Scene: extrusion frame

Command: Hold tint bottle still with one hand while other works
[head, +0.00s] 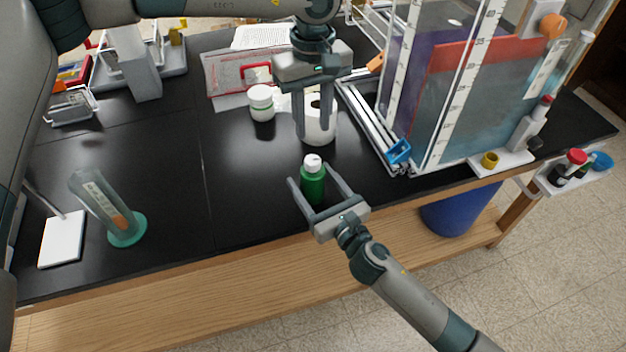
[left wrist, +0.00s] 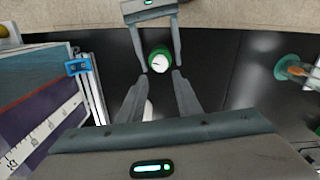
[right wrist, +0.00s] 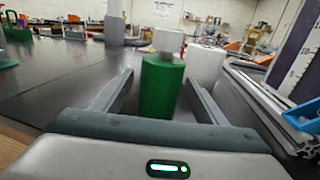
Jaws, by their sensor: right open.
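The tint bottle (head: 313,183) is green with a white cap and stands upright on the black bench near its front edge. It also shows in the left wrist view (left wrist: 160,61) and the right wrist view (right wrist: 162,85). My right gripper (head: 318,180) is open, with its fingers on either side of the bottle and gaps visible between fingers and bottle. My left gripper (head: 315,136) is higher, pointing down behind the bottle, over a white roll-like cylinder (head: 321,122). Its fingers are apart in the left wrist view (left wrist: 160,80), with no object seen held between them.
A white jar (head: 261,103) stands left of the cylinder. A tall tank with scales (head: 470,80) and a metal rail frame (head: 372,125) stand right.

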